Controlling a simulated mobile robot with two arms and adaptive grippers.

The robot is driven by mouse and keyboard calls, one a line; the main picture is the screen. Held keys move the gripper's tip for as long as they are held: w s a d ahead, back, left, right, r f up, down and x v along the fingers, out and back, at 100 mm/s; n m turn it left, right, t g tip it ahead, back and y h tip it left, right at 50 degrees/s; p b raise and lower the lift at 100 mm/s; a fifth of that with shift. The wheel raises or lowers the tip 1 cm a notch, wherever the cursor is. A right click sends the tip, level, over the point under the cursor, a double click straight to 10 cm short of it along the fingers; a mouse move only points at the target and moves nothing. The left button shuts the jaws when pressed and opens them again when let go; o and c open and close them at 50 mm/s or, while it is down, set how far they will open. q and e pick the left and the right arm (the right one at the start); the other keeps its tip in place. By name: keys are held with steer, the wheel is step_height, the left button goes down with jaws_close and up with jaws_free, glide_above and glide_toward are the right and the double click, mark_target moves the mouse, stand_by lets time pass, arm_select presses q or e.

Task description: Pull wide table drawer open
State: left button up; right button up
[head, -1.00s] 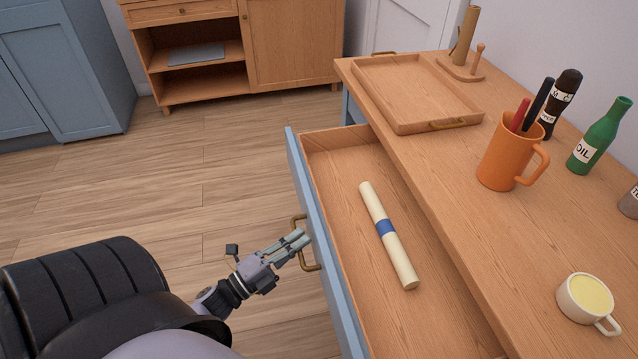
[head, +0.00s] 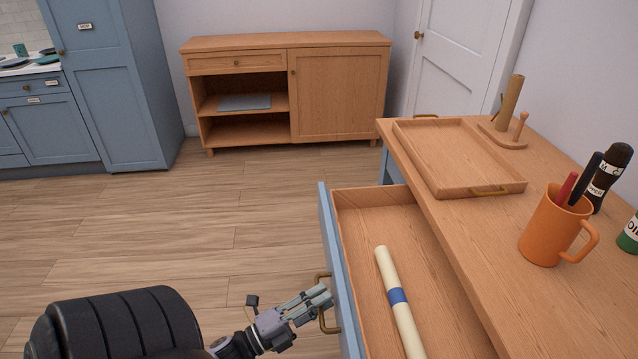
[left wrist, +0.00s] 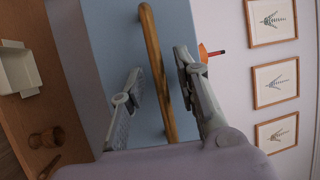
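The wide table drawer (head: 336,262) has a blue front and stands well out from the wooden table (head: 440,215). Its brass handle (head: 322,318) is on the blue front and also shows in the left wrist view (left wrist: 156,70). My left gripper (head: 322,297) is at the handle. In the left wrist view the handle runs between its two fingers (left wrist: 160,72), which are apart, with a gap visible on each side. A cream roll with a blue band (head: 399,297) lies in the drawer. My right gripper is not in view.
On the table are a wooden tray (head: 432,182), an orange mug with pens (head: 550,228), a dark bottle (head: 605,178) and a paper-roll stand (head: 508,110). A wooden cabinet (head: 335,95) stands at the back. The floor left of the drawer is clear.

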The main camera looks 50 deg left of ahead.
arm_select(q)
steer(key=v, duration=1.2)
stand_by(0.5)
